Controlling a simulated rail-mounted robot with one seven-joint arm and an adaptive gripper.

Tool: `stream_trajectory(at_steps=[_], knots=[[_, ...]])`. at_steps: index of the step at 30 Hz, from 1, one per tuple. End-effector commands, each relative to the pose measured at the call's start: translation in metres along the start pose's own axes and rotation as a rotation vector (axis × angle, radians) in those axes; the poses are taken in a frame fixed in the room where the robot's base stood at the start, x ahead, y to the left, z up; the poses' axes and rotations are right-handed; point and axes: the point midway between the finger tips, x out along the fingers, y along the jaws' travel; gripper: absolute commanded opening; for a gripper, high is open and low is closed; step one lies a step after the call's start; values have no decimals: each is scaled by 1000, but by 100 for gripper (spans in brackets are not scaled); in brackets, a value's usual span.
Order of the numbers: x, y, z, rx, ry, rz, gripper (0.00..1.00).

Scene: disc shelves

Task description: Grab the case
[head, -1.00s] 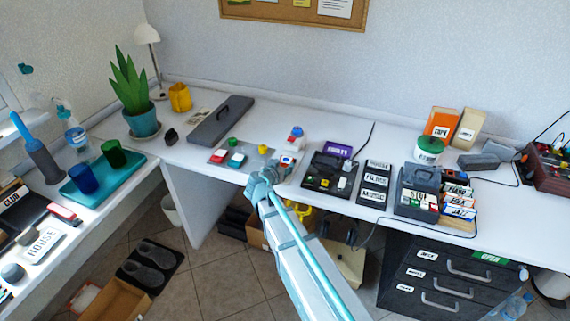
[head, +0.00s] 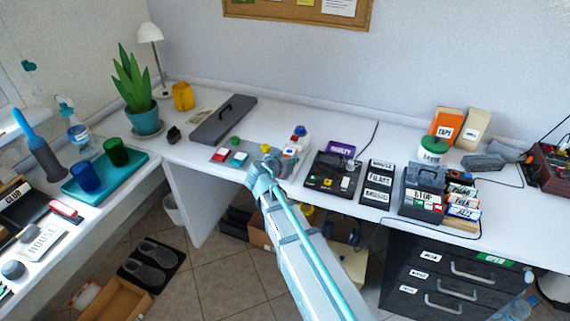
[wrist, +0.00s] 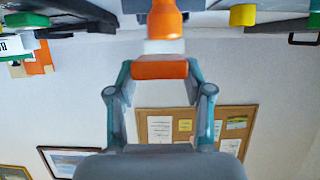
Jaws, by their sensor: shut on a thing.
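My gripper (wrist: 160,85) has its two teal fingers closed in on a flat orange piece (wrist: 160,69) that spans the gap between the fingertips. I cannot tell whether this piece is a case; its far side is hidden. A white part and a larger orange part (wrist: 165,20) show just beyond it in the wrist view. In the head view my gripper (head: 267,165) is at the front edge of the back desk, by a grey mat with small coloured items, and hides what it holds. A dark grey flat case with a handle (head: 222,120) lies on the desk to its left.
A black device (head: 328,175) and labelled black panels (head: 377,183) lie right of my gripper. A grey box with a handle (head: 424,180) stands beside labelled sleeves (head: 462,196). A potted plant (head: 145,122) stands left.

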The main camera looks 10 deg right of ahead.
Motion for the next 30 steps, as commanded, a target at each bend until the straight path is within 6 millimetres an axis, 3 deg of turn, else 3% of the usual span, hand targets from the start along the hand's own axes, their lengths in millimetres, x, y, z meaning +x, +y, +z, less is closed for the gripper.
stream_trajectory(at_steps=[1, 6, 14, 30], knots=[[-17, 9, -6, 4, 3, -2, 11], [-57, 25, -29, 3, 3, -2, 11], [-117, 56, -31, 2, 1, -2, 11], [-129, 60, -32, 2, 3, 2, 11]])
